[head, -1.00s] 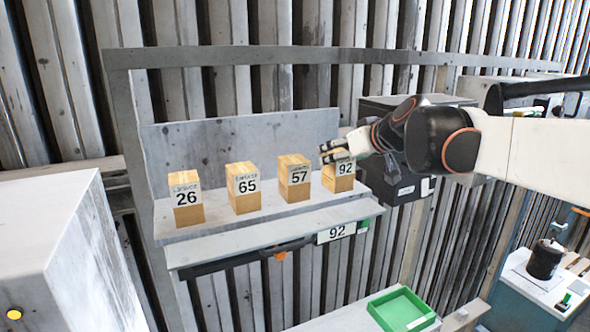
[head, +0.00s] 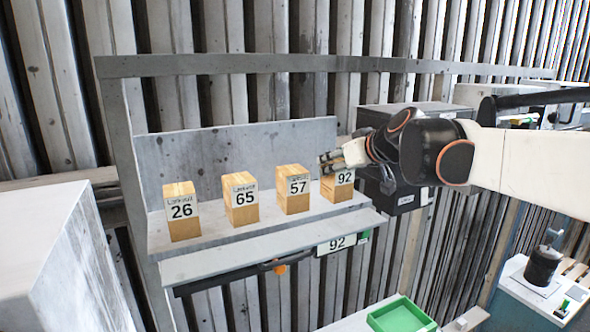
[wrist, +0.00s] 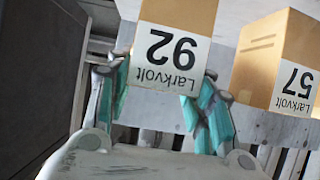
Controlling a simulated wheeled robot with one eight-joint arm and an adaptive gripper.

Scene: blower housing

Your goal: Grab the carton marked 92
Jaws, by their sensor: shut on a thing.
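The carton marked 92 (head: 338,188) is a tan box with a white label, at the right end of the row on the grey shelf (head: 225,228). In the wrist view the 92 carton (wrist: 183,18) appears upside down between the two teal fingers. My gripper (head: 330,163) reaches it from the right and is shut on it, covering its upper part in the head view. In the wrist view my gripper's fingers (wrist: 160,95) lie at both sides of the label. The carton appears to be at shelf level; contact with the shelf is hard to judge.
Cartons 57 (head: 293,190), 65 (head: 241,200) and 26 (head: 182,211) stand in a row to the left. A plate reading 92 (head: 336,244) is on the shelf front. A black box (head: 410,190) stands right behind my gripper. A green tray (head: 400,316) is below.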

